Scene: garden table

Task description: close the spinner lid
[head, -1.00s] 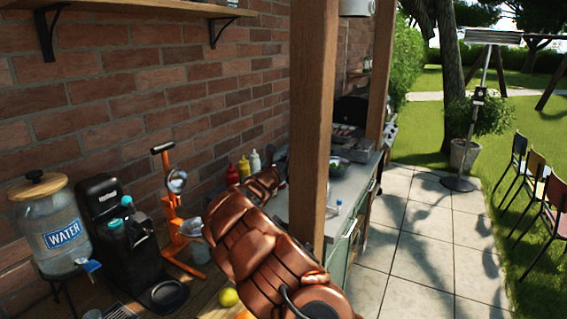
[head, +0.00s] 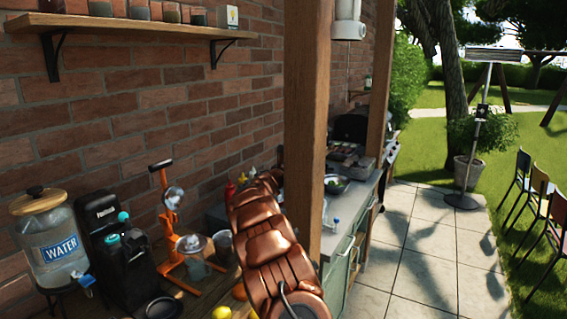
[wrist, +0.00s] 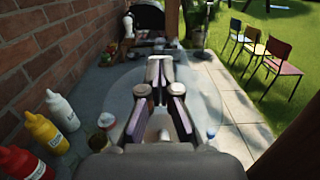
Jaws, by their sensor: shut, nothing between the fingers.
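My gripper (wrist: 160,72) is shut and empty in the wrist view, pointing along the grey counter. A large, faint, clear round shape (wrist: 208,95) surrounds the fingers in that view. It looks like the see-through spinner lid, but I cannot tell its angle or whether the fingers touch it. In the head view my copper-coloured arm reaches toward the counter, and my gripper is hidden behind the arm and the wooden post. A bowl with greens (head: 336,183) stands on the counter right of the post; I cannot tell whether it belongs to the spinner.
Red (wrist: 18,163), yellow (wrist: 45,132) and white (wrist: 62,110) sauce bottles stand at the left by the brick wall. The wooden post (head: 308,120) rises beside my arm. A water dispenser (head: 50,240), coffee machine (head: 112,235) and orange press (head: 170,215) stand left.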

